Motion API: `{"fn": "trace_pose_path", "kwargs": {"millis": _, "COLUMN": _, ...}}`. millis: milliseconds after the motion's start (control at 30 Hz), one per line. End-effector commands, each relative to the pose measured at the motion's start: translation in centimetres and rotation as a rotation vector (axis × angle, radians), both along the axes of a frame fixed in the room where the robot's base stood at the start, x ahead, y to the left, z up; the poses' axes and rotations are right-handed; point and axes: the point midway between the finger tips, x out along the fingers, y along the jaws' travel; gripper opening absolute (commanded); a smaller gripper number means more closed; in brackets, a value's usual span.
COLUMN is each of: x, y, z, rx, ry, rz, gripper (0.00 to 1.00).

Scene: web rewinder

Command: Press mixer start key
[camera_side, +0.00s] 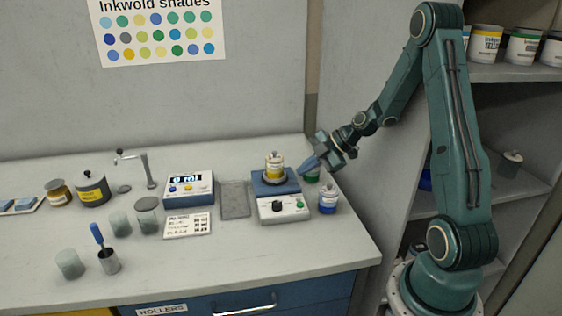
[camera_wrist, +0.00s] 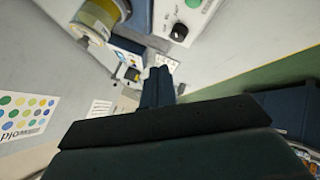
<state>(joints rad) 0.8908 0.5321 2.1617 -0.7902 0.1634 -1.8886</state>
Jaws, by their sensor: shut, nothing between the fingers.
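The mixer (camera_side: 284,216) is a blue and white unit right of the middle of the counter. Its white front panel carries a black knob (camera_side: 277,206) and a small green key (camera_side: 299,204). A jar with a yellow label (camera_side: 275,167) stands on top. My gripper (camera_side: 304,168) is shut and empty, beside the mixer's upper right and apart from the green key. In the wrist view the shut fingers (camera_wrist: 159,84) are at the middle; the black knob (camera_wrist: 179,32) and green key (camera_wrist: 193,3) show near the top edge.
A grey tray (camera_side: 235,200) and a display unit (camera_side: 188,188) are to the left. The front right counter is clear.

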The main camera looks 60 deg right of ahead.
Motion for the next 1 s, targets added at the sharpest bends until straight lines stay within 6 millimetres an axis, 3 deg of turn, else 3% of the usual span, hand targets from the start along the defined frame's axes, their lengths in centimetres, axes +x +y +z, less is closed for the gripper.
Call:
{"fn": "trace_pose_path", "kwargs": {"millis": 367, "x": 0.0, "y": 0.0, "z": -1.7, "rx": 0.003, "ry": 0.002, "rz": -0.001, "gripper": 0.0}}
{"fn": "trace_pose_path", "kwargs": {"millis": 1000, "x": 0.0, "y": 0.0, "z": -7.8, "rx": 0.002, "ry": 0.002, "rz": 0.0, "gripper": 0.0}}
